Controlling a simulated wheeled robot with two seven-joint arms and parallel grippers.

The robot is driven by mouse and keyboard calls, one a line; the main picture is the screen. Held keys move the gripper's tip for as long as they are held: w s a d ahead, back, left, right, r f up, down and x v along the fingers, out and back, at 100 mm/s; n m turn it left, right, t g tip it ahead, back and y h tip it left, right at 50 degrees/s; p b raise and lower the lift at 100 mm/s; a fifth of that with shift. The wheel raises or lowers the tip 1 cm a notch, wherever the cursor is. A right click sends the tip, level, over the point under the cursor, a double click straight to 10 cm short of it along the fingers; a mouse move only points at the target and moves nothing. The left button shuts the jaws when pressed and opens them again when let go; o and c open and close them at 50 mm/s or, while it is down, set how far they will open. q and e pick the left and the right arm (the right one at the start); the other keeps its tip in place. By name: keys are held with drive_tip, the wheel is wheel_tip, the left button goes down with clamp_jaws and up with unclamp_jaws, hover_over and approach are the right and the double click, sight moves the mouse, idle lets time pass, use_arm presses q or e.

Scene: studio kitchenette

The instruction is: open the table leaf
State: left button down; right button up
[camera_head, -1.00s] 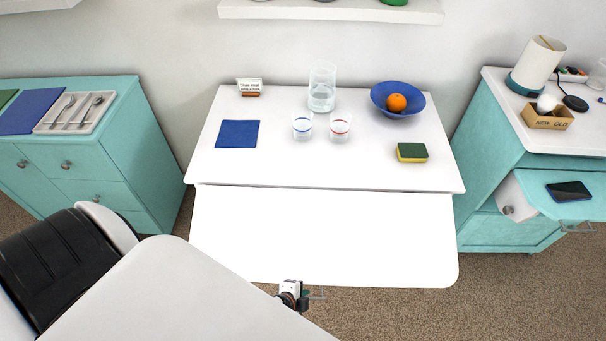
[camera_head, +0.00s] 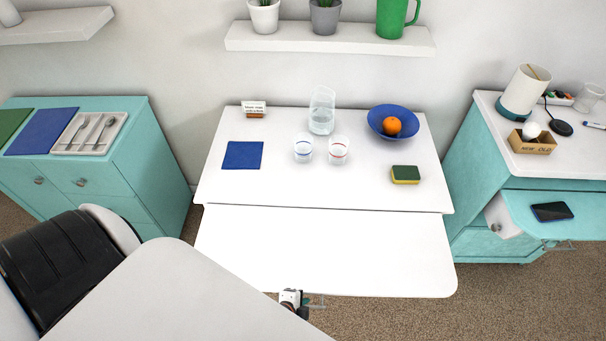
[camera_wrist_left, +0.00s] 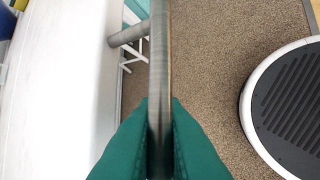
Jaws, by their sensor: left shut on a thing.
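The white table leaf (camera_head: 325,250) extends from the front edge of the white table (camera_head: 300,190). It appears to slope down toward me; I cannot tell its exact angle. My left gripper (camera_head: 314,301) is at the leaf's front edge, left of centre in the head view and partly hidden by my arm. In the left wrist view, the green fingers of my left gripper (camera_wrist_left: 160,112) are shut on a grey bar handle (camera_wrist_left: 160,60). A short post joins this handle to the white leaf (camera_wrist_left: 60,90). My right gripper is out of view.
On the table stand a pitcher (camera_head: 322,112), two glasses, a blue bowl (camera_head: 378,130) with an orange, a sponge (camera_head: 405,174), a blue napkin (camera_head: 242,155) and a small card.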

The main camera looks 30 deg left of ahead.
use_arm(q)
drive_tip(key=shift+s+d+f, duration=0.1)
drive_tip(key=shift+s+d, duration=0.3)
drive_tip(key=shift+s, duration=0.05)
drive_tip(key=c, duration=1.5)
unclamp_jaws()
drive_tip(key=shift+s, duration=0.15)
drive_tip(key=shift+w+a, duration=0.15)
drive_tip(key=shift+w, duration=0.05)
drive_tip(key=shift+s+r, duration=0.1)
drive_tip(key=shift+r, duration=0.2)
drive_tip(key=d+v, duration=0.1)
drive_tip(key=v, duration=1)
drive_tip(key=shift+s+a+r, duration=0.25)
drive_tip(key=shift+a+r, duration=0.05)
drive_tip(key=shift+a, duration=0.1)
